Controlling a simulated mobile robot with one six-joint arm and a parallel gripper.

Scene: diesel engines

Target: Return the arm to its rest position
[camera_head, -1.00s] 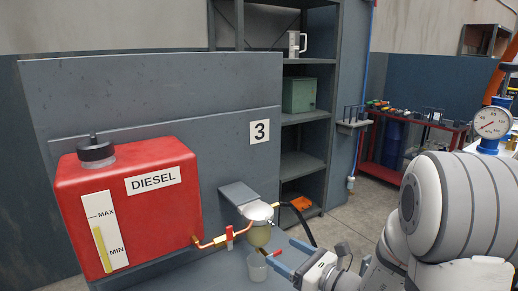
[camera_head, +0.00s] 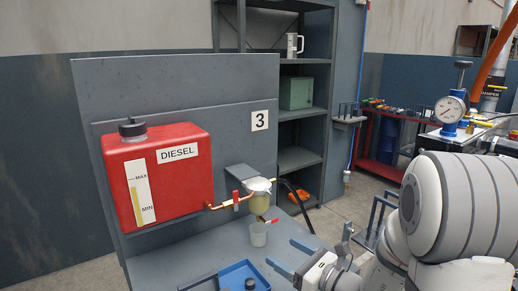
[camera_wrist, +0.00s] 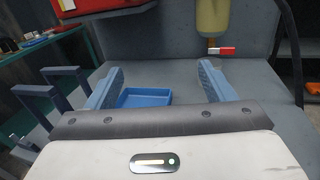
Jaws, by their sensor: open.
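My gripper (camera_head: 279,253) is open with its two blue fingers apart and nothing between them. It is over the front of the grey bench (camera_head: 190,262), in front of and apart from the clear cup (camera_head: 258,237). In the wrist view my gripper (camera_wrist: 160,72) also shows an empty gap, with a blue tray (camera_wrist: 146,97) on the bench beyond it. My arm (camera_head: 440,215) is at the right of the head view, with its grey-white links bent.
A filter bowl (camera_head: 259,203) hangs above the cup. A shelf (camera_head: 297,160) stands behind. A pressure gauge (camera_head: 449,109) and a red cart (camera_head: 372,170) are at the right.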

